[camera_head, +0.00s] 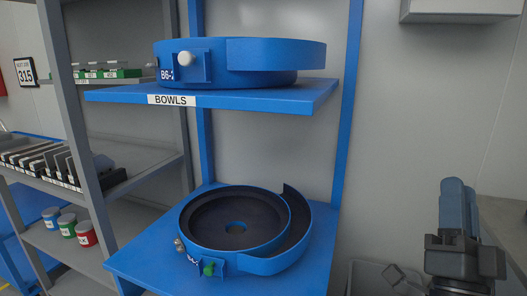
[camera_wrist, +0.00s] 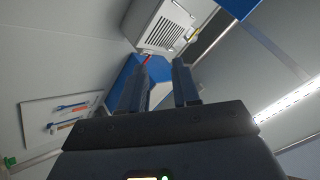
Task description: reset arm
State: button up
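My gripper (camera_head: 460,192) is at the lower right of the head view, with its fingers pointing up. It stands apart from the blue shelf unit to its left. In the wrist view my gripper (camera_wrist: 162,75) shows two dark blue fingers with a gap between them. It is open, and I see nothing held in it. The lower part of the arm is cut off by the frame edge.
A blue shelf (camera_head: 120,264) holds a round blue bowl (camera_head: 262,266); another bowl (camera_head: 275,56) sits on the upper shelf (camera_head: 300,98). A grey rack (camera_head: 140,163) with parts and cans stands left. A grey box (camera_head: 460,8) hangs upper right.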

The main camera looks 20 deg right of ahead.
jog(key=s+a+f+n+g+y, duration=0.2)
jog(key=s+a+f+n+y, duration=0.3)
jog(key=s, duration=0.4)
jog(key=s+a+f+n+g+y, duration=0.2)
jog(key=s+a+f+n+y, duration=0.3)
jog(key=s+f+n+y, duration=0.1)
jog(key=s+a+f+n+g+y+p, duration=0.1)
jog(key=s+a+f+n+g+y, duration=0.1)
jog(key=s+a+f+n+y, duration=0.3)
jog(key=s+f, duration=0.3)
jog(key=s, duration=0.3)
jog(key=shift+s+a+n+y, duration=0.3)
jog(key=shift+a, duration=0.05)
